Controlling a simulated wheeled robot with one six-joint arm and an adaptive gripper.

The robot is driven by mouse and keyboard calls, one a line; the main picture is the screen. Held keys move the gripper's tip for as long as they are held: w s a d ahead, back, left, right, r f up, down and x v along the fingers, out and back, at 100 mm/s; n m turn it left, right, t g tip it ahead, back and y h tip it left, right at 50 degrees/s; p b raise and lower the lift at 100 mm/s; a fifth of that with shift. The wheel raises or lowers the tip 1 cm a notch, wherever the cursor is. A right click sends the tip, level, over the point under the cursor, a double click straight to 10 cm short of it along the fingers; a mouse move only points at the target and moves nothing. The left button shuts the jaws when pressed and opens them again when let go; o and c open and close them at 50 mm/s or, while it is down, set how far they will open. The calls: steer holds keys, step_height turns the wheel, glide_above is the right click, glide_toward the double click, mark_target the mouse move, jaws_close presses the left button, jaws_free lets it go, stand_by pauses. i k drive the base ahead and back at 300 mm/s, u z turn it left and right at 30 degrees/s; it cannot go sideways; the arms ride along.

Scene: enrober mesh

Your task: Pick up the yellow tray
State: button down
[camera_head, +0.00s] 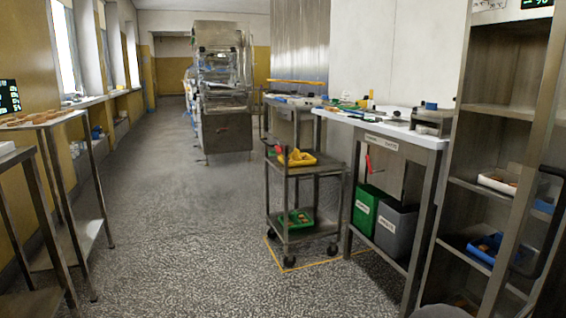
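My gripper cannot be made out in this view.
The cart's lower shelf holds a green tray (283,222). A white-topped workbench (420,139) with bins below stands right of the cart, then a metal shelf rack (490,109). Metal tables (48,117) line the left. The speckled floor (180,235) between is clear.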

mark_target(295, 159)
steer(key=u, duration=0.2)
steer(key=i, duration=0.7)
steer(key=u, duration=0.4)
steer(key=i, duration=1.85)
steer(key=z, duration=0.4)
steer(key=i, duration=0.7)
steer(key=z, duration=0.3)
